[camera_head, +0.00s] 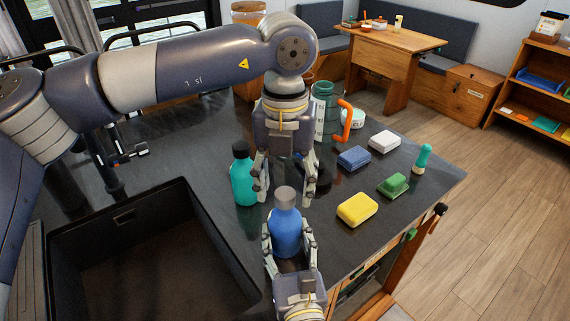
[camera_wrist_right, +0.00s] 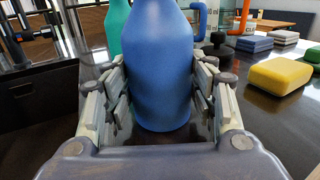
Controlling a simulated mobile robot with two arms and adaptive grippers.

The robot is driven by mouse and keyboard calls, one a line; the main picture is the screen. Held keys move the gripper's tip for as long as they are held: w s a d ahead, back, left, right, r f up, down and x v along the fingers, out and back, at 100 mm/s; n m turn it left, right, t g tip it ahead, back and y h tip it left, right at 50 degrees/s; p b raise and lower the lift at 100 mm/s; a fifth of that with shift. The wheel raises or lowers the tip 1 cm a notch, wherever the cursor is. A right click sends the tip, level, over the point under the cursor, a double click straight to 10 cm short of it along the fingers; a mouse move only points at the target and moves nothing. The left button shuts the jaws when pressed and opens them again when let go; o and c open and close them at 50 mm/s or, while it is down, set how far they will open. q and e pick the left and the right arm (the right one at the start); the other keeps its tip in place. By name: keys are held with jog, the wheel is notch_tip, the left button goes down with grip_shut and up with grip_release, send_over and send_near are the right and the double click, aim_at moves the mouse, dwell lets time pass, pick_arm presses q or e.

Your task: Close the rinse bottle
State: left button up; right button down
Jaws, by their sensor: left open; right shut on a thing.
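A blue bottle (camera_head: 286,232) stands upright on the dark counter beside the sink. A grey-blue piece (camera_head: 285,197), which looks like its cap, sits at its top; I cannot tell how firmly it is seated. My right gripper (camera_head: 287,243) is shut around the bottle's body from the front. The right wrist view shows the blue body (camera_wrist_right: 158,70) between the fingers (camera_wrist_right: 160,105), with its top cut off. My left gripper (camera_head: 284,192) points down with open fingers around the level of the bottle's top. I cannot tell whether they touch it.
A teal bottle (camera_head: 243,180) with a dark cap stands close left of my left gripper. The open sink (camera_head: 150,250) lies left. A yellow sponge (camera_head: 357,209), green block (camera_head: 392,185), blue block (camera_head: 354,158) and white block (camera_head: 384,141) lie to the right. A black object (camera_wrist_right: 217,50) stands behind the bottle.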

pick_arm(q)
jog(key=shift+f, duration=0.8)
jog(key=shift+c, duration=0.6)
jog(key=c, duration=1)
jog(key=m, duration=0.3)
jog(key=shift+m, duration=0.3)
jog(key=shift+c, duration=0.2)
jog(key=m, duration=0.4)
jog(key=shift+m, duration=0.3)
jog(key=m, duration=0.7)
jog(key=o, duration=1.2)
